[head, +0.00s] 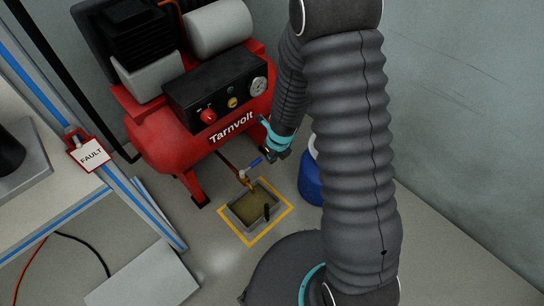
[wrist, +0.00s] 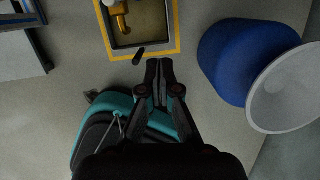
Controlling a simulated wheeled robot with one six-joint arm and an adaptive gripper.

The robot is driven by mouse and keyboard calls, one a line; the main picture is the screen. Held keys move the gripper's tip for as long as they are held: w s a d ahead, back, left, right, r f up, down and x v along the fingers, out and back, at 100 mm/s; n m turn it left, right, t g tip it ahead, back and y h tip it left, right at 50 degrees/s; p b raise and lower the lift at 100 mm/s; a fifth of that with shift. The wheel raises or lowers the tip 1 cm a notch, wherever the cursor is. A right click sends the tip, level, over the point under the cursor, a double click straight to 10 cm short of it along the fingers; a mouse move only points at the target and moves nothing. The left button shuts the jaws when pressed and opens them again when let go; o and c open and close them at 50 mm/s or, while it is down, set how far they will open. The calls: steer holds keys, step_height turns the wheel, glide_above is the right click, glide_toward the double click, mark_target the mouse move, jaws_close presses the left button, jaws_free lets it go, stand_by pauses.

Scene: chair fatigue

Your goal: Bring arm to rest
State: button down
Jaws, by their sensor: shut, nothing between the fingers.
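My gripper (wrist: 159,72) is shut and empty, its dark fingers together in the wrist view. In the head view my gripper (head: 278,154) hangs at the end of my grey, sleeved arm, beside the red compressor (head: 165,145) marked "Tarnvolt". Much of the arm's own sleeve fills the right of that view. The gripper appears above the floor, apart from the things around it.
A small dark object (head: 267,212) stands at the pit's edge. A blue container (wrist: 235,60) with a pale round top is close right. A FAULT tag (head: 91,155) hangs left.

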stand_by(0.3)
steer(key=w+d+r+m+t+h, duration=0.25)
steer(key=d+m, duration=0.35)
steer(key=m, duration=0.6)
steer(key=s+d+r+m+g+h, duration=0.1)
steer(key=s+d+r+m+h, duration=0.1)
steer(key=d+r+m, duration=0.35)
steer(key=s+d+r+m+h, duration=0.25)
steer(key=r+m, duration=0.35)
steer(key=m, duration=0.3)
steer(key=s+a+r+m+t+y, duration=0.2)
steer(key=s+r+m+y, duration=0.3)
steer(key=s+r+m, duration=1.1)
step_height(320, 180, up, 5)
steer(key=s+a, duration=0.1)
steer(key=s, duration=0.1)
steer(key=shift+s+a+y, duration=0.2)
steer(key=shift+s+y, duration=0.1)
steer(key=shift+s, duration=0.1)
